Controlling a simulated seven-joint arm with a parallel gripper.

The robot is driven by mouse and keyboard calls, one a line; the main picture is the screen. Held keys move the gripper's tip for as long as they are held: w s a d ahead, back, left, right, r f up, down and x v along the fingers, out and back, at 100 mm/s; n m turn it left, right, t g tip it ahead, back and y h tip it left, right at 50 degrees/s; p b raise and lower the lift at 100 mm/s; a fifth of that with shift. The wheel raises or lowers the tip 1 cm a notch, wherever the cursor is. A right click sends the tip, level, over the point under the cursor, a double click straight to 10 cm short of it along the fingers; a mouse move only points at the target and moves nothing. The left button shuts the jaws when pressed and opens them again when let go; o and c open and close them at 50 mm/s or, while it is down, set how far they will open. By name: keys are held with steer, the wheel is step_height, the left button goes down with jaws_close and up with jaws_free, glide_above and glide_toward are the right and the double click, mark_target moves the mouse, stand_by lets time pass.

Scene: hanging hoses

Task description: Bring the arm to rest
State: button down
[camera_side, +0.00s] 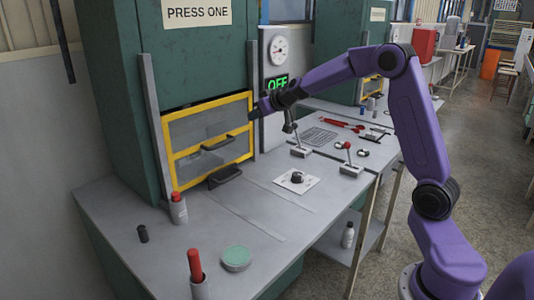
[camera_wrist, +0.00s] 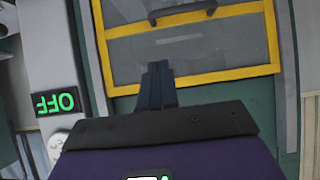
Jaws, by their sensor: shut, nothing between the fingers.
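My purple arm reaches in from the right over the bench. My gripper (camera_side: 256,110) is at the right edge of the yellow-framed clear guard (camera_side: 208,136) of the press. In the wrist view, my gripper's dark fingers (camera_wrist: 157,68) are together with nothing between them. The guard also shows there (camera_wrist: 190,80), upside down, beyond the fingertips. It appears lowered over the press opening. I cannot tell whether the fingers touch its frame.
A lit OFF sign (camera_side: 277,84) and a round gauge (camera_side: 278,49) are on the panel right of the press. A lever (camera_side: 293,135), a red-knobbed lever (camera_side: 349,160) and a knob plate (camera_side: 297,181) stand on the bench (camera_side: 215,222).

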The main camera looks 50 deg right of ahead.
steer(key=s+a+f+n+g+y, duration=0.1)
steer(key=s+a+n+g+y, duration=0.2)
steer(key=s+a, duration=0.8)
steer(key=s+a+f+n+g+y, duration=0.25)
steer(key=s+a, duration=0.55)
steer(key=a, duration=0.5)
steer(key=s+a+f+n+g+h, duration=0.1)
steer(key=s+n+g, duration=0.1)
steer(key=s, duration=0.6)
steer(key=s+a+f+n+g+h, duration=0.1)
steer(key=s+a+n+g, duration=0.1)
steer(key=s, duration=0.6)
steer(key=s+d+f+n+g+h, duration=0.1)
steer(key=s+d+f+n+h, duration=0.1)
steer(key=s+d, duration=0.5)
steer(key=s+n+h, duration=0.1)
steer(key=s, duration=0.3)
steer(key=shift+s+f, duration=0.35)
steer(key=shift+g, duration=0.25)
